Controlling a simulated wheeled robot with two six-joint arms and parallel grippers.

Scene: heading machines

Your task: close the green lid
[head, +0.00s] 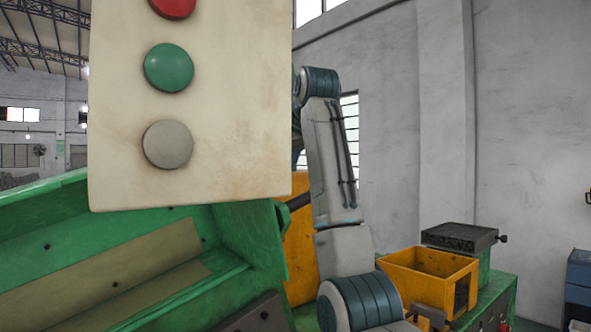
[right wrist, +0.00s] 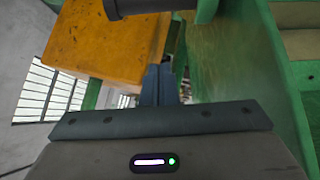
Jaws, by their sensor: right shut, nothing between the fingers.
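The green lid (head: 262,240) appears to be the large green metal piece at lower left in the head view, tilted, with beige inner panels; I cannot tell exactly where lid and machine body meet. Its green side wall (right wrist: 235,75) also seems to show at right in the right wrist view. My right gripper (right wrist: 160,72) is shut and empty, its fingers pointing into the gap between an orange block and the green wall. I see no clear contact. In the head view my right arm rises at centre and its gripper is hidden behind the beige button panel. My left gripper is not in view.
The beige panel (head: 230,130) with red, green and grey buttons hangs close in front. The orange block (right wrist: 105,40) stands beside the fingers, with a dark cylinder (right wrist: 135,6) above. A yellow hopper (head: 425,275) is at right. A grey wall stands behind.

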